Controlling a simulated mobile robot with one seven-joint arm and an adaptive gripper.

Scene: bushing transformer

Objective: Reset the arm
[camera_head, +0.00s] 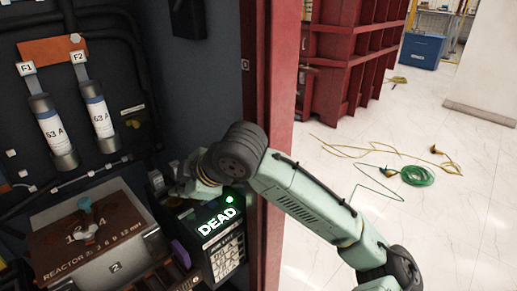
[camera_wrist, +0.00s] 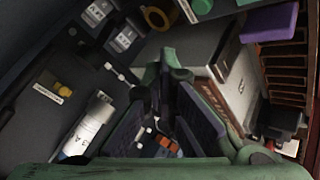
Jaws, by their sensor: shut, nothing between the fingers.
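My green arm (camera_head: 315,205) reaches from the lower right of the head view past a red post into a dark cabinet. Its wrist end is in front of the cabinet's lower right part, left of the post. The fingers are hard to make out there. In the wrist view my gripper (camera_wrist: 169,68) shows its two fingers drawn together at the tips, with nothing between them. Whether the fingertips touch anything cannot be told.
Two fuses marked 63 A (camera_head: 56,130) (camera_head: 99,116) hang at the cabinet's back. A lit display reading DEAD (camera_head: 216,223) sits just below my wrist. A reactor box (camera_head: 75,240) stands lower left. The red post (camera_head: 276,90) borders the opening. Cables (camera_head: 417,175) lie on the floor outside.

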